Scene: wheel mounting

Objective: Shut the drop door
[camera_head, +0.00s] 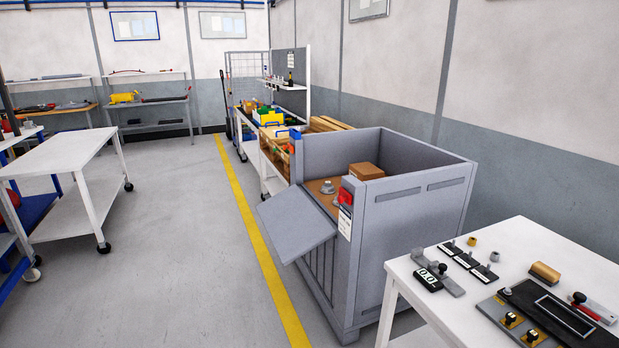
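The drop door (297,224) is a grey flap on the front of a large grey bin (402,209). It hangs open, tilted outward and down toward the aisle. Inside the bin a brown box (366,171) and a small grey part (327,187) sit on a brown surface. A red item (345,196) with a white label (344,222) below it is on the bin's corner post, right of the opening. My gripper is not in view.
A white table (520,250) with tools and gauges stands at front right, close to the bin. A white wheeled cart (62,155) is at left. The grey floor (180,240) between is clear, with a yellow line (250,235) running along it beside the bin.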

